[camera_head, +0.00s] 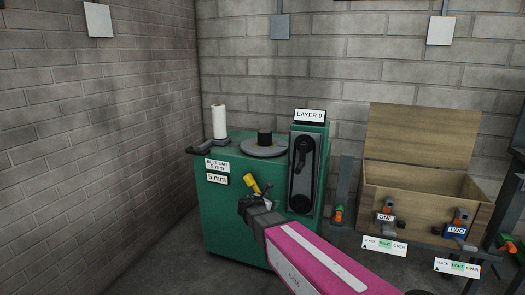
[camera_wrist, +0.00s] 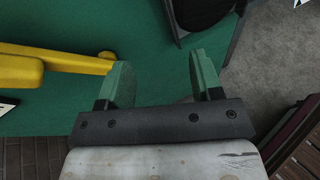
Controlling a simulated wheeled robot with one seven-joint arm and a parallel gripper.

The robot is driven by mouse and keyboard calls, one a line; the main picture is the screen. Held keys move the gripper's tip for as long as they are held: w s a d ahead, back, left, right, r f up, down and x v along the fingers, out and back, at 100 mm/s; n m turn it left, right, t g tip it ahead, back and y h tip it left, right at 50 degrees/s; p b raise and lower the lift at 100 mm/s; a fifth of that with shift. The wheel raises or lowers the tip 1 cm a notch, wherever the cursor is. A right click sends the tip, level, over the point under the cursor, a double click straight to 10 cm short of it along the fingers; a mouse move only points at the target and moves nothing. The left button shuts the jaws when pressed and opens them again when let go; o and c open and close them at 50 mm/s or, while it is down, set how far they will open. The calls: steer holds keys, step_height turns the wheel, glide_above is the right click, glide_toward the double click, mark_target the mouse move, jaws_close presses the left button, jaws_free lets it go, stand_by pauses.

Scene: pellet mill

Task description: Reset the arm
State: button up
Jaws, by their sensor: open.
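My arm, with a pink link, reaches from the bottom right of the head view toward the front of the green machine (camera_head: 230,225). My gripper (camera_head: 252,196) is in front of that machine, close to a yellow handle (camera_head: 252,184). In the wrist view my gripper (camera_wrist: 158,82) is open, with its two green-tipped fingers apart and nothing between them. The yellow handle (camera_wrist: 60,57) lies to the left of the left finger there; I cannot tell whether they touch. The machine's green face (camera_wrist: 140,30) fills the background.
A wooden box (camera_head: 425,200) with a raised lid stands at the right. In front of it are stations marked ONE (camera_head: 385,217) and TWO (camera_head: 457,230). A white roll (camera_head: 219,122) stands on the machine. A brick wall is at the left, with bare floor below the stations.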

steer(key=s+d+f+m+g+y, duration=0.3)
steer(key=s+d+m, duration=0.2)
steer(key=s+m, duration=0.2)
steer(key=s+d+f+m+g+y, duration=0.2)
steer(key=s+d+m, duration=0.4)
steer(key=m, duration=0.5)
steer(key=s+d+f+m+g+y, duration=0.3)
steer(key=s+d+f+m+g, duration=0.1)
steer(key=s+m, duration=0.5)
steer(key=shift+s+d+g+y, duration=0.3)
steer(key=shift+s+d+g, duration=0.2)
steer(key=shift+d+g, duration=0.5)
